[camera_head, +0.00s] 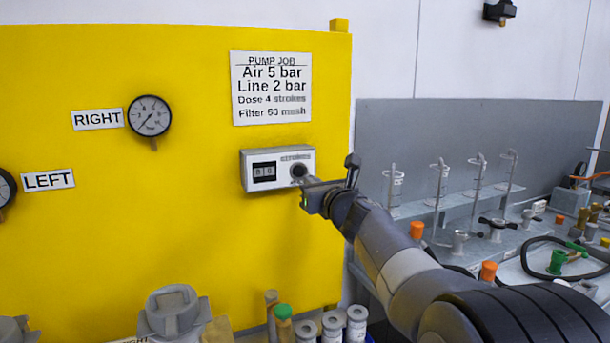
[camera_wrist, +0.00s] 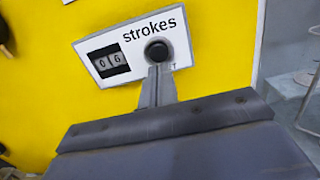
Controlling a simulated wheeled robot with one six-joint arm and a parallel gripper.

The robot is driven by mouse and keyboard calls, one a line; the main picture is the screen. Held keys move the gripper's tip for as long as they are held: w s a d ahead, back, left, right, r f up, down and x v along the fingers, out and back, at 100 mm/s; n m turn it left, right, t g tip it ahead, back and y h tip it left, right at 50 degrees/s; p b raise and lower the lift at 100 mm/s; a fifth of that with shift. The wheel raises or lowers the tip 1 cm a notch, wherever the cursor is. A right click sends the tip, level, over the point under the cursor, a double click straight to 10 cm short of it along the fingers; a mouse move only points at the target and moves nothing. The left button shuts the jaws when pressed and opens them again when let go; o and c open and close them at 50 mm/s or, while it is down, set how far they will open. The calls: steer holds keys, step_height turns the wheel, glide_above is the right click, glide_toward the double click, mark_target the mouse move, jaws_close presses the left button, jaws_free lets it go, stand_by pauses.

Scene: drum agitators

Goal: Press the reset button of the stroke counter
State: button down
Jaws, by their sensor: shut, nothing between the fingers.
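The stroke counter (camera_head: 278,170) is a small light-grey box labelled "strokes" on the yellow panel. In the wrist view the fingertips (camera_wrist: 158,70) overlap the area just below the button. I cannot tell whether they touch it.
The yellow panel (camera_head: 200,230) carries a pressure gauge (camera_head: 149,116) and a job sign (camera_head: 271,88) above the counter. Several canisters (camera_head: 332,325) stand below. A grey bench (camera_head: 470,200) with stands and fittings is at the right. The panel around the counter is clear.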

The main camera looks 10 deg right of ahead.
mark_target(300, 173)
steer(key=shift+p+x, duration=0.45)
steer(key=shift+x, duration=1.6)
